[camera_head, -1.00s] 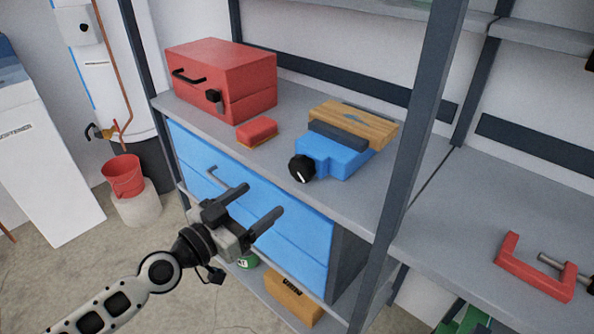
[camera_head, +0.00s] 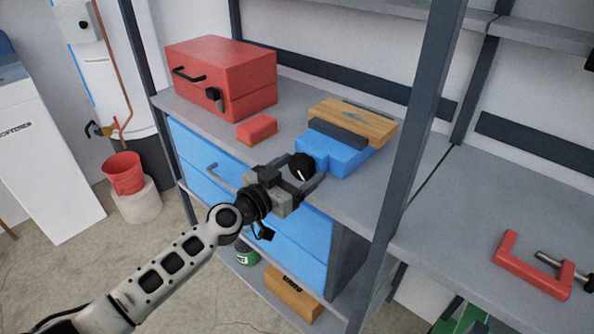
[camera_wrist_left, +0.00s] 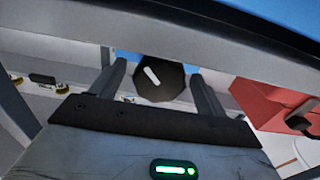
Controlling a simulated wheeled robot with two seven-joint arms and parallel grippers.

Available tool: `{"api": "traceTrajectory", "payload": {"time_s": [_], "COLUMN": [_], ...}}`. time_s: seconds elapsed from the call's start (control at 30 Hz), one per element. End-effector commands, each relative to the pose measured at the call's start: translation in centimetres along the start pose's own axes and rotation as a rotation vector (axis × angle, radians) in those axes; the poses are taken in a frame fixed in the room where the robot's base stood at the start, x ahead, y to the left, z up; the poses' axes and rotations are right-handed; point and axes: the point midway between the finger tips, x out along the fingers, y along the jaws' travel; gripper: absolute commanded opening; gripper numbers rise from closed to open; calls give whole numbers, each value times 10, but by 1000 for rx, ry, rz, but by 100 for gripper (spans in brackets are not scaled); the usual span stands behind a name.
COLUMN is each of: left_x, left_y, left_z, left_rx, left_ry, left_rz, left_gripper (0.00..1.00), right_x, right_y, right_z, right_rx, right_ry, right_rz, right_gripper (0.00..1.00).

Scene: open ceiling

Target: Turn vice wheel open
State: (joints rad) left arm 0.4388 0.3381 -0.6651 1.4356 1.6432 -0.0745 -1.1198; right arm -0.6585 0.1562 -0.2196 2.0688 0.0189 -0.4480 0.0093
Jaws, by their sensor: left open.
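The blue vice (camera_head: 338,155) with a wooden board (camera_head: 352,122) at its back stands on the grey shelf. Its black wheel (camera_head: 302,167) with a white mark faces the shelf's front edge. My left gripper (camera_head: 306,178) is open, with its fingers reaching up to the wheel, one on each side in the head view. In the left wrist view the wheel (camera_wrist_left: 160,80) shows between the two spread fingers (camera_wrist_left: 160,92); I cannot tell whether they touch it. My right gripper is not in view.
A red toolbox (camera_head: 222,80) and a small red block (camera_head: 257,129) stand left of the vice on the shelf. A blue drawer unit (camera_head: 215,185) lies below. A grey upright post (camera_head: 415,130) stands right of the vice. A red clamp (camera_head: 530,266) lies on the right shelf.

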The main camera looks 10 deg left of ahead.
Motion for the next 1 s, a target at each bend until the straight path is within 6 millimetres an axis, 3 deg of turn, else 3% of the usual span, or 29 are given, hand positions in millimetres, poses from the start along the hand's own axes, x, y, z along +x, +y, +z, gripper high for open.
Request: {"api": "traceTrajectory", "payload": {"time_s": [0.03,0.17,0.2,0.37,0.8,1.0], "left_x": [0,0,0,0,-1,-1], "left_y": [0,0,0,0,1,1], "left_z": [0,0,0,0,1,1], "left_rx": [0,0,0,-16,-354,-375], "left_ry": [0,0,0,0,-1,-1], "left_rz": [0,0,0,0,-1,-1], "left_gripper": [69,33,31,31,31,31], "right_x": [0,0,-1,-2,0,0], "right_y": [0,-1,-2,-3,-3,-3], "right_z": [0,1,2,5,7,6], "right_rx": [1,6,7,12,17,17], "right_ry": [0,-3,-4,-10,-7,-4], "right_rz": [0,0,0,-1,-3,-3], "right_gripper": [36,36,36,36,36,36]}}
